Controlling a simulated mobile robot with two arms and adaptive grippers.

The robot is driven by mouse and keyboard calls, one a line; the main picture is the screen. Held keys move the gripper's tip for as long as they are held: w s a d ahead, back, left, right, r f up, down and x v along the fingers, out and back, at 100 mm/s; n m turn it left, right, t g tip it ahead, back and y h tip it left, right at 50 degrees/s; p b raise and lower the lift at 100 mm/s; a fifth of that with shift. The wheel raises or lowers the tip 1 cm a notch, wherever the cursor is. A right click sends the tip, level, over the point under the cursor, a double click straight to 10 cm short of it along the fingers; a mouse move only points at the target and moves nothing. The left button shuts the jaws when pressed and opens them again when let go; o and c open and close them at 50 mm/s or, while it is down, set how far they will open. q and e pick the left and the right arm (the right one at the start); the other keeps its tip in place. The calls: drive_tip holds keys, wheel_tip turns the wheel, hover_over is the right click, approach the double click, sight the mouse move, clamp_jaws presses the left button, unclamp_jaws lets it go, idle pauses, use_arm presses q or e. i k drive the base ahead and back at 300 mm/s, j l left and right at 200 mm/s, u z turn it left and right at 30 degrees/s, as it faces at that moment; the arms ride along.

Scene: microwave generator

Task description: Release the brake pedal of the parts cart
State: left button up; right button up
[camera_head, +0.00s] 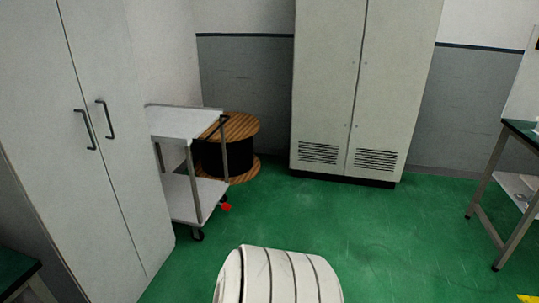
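The parts cart (176,190) stands at the left, between the tall white cupboard and a cable drum. It has two light shelves on grey posts, and dark castors below; both shelves look empty. A small red pedal (226,207) shows low at its right corner, next to a castor. The picture is too small to tell whether the pedal is pressed or raised. Neither of my grippers is in view. The cart stands apart from me across the green floor.
A white cupboard (85,130) with two dark handles fills the left. A wooden cable drum (240,129) stands behind the cart. A tall grey cabinet (362,85) is at the back wall. A workbench (518,160) stands at the right. The green floor (390,230) between is clear.

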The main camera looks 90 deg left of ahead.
sight(225, 207)
drive_tip(key=u, duration=1.8)
drive_tip(key=i+u, duration=0.1)
drive_tip(key=u, duration=0.7)
drive_tip(key=i+u, duration=0.15)
drive_tip(key=u, duration=0.2)
drive_tip(key=i+l+u, duration=0.1)
drive_tip(key=u, duration=0.3)
drive_tip(key=i+l, duration=0.7)
